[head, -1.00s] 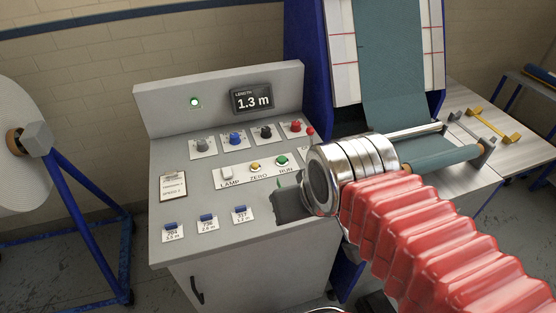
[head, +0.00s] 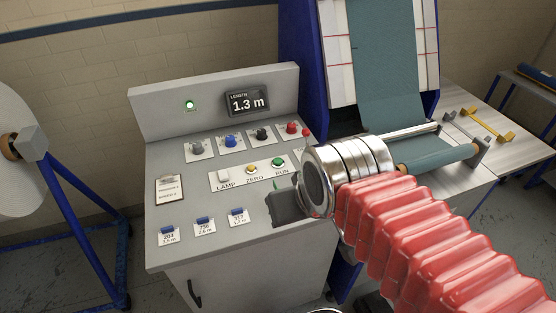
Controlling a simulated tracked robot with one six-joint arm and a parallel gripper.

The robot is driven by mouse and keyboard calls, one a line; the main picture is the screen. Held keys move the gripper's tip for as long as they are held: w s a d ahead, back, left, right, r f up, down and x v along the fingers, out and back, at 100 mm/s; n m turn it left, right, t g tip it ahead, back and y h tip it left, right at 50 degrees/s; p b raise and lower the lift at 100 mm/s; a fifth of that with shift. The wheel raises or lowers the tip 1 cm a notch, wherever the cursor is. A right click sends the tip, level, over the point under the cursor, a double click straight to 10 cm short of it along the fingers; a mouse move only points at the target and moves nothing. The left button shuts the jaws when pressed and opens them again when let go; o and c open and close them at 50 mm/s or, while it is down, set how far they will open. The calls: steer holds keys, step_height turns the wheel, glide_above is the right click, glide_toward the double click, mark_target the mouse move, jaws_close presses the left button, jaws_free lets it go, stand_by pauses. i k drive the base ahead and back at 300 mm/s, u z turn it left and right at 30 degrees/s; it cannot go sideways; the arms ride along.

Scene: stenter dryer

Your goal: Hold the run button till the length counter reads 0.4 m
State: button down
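The green RUN button (head: 278,162) sits at the right end of a white strip on the grey console, beside the yellow ZERO button (head: 252,168) and the white LAMP switch (head: 223,175). The length counter (head: 248,103) reads 1.3 m. A green light (head: 190,104) is lit to its left. My gripper (head: 284,206) is over the console's right side, below and apart from the RUN button in the picture. Its dark body shows, but its fingers are mostly hidden by my wrist, so its opening cannot be made out.
Several coloured knobs, including a blue one (head: 231,141) and a red one (head: 292,128), stand behind the button strip. A clipboard (head: 169,189) and small blue-clipped tags lie on the console's left and front. Teal fabric (head: 385,65) runs down to a roller at right.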

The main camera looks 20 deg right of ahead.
mark_target(277, 161)
steer(key=u, duration=0.3)
steer(key=k, duration=0.85)
steer(key=u, duration=0.65)
steer(key=k, duration=0.5)
steer(key=u, duration=0.25)
steer(key=i, duration=1.65)
steer(key=z, duration=0.6)
